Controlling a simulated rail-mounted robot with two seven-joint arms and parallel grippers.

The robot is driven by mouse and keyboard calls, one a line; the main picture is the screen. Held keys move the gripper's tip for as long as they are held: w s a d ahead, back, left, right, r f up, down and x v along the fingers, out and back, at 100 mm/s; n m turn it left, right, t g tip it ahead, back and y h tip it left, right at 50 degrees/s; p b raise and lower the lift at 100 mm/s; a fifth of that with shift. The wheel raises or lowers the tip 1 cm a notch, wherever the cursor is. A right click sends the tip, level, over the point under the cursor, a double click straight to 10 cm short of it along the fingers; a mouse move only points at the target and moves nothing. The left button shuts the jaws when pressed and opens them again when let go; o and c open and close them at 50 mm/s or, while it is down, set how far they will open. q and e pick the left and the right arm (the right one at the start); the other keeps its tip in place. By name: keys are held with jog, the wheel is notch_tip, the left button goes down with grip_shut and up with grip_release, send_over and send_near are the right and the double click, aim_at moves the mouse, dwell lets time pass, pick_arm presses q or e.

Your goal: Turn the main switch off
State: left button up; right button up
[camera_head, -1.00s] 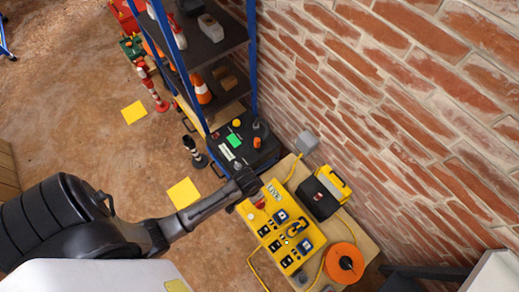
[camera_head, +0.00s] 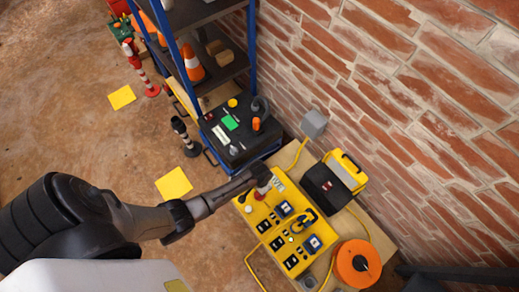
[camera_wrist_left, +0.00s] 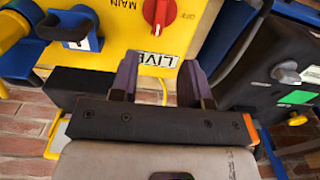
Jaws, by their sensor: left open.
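The yellow power box (camera_head: 268,232) lies on a bench by the brick wall, with several dark sockets and switches on its face. Its red main switch (camera_head: 261,194) is at the far left corner, partly hidden by my gripper. In the left wrist view the red rotary knob (camera_wrist_left: 159,12) is cut by the top edge, with MAIN and OFF lettering beside it, upside down. A LIVE label (camera_wrist_left: 156,60) is below it. My left gripper (camera_wrist_left: 160,66) is open and empty, its fingers either side of the label. It also shows in the head view (camera_head: 262,174). Whether it touches the box is unclear.
An orange cable reel (camera_head: 357,264) and a black-and-yellow case (camera_head: 328,186) stand on the bench. A grey wall box (camera_head: 314,124) has a yellow cable. A blue-framed shelf (camera_head: 180,75) with a black case (camera_head: 240,130) stands beyond.

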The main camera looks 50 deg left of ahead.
pick_arm(q)
notch_tip(320, 180, down, 11)
jog(key=b, duration=0.6)
jog(key=shift+f+b, duration=0.15)
jog(key=shift+b, duration=0.15)
grip_shut()
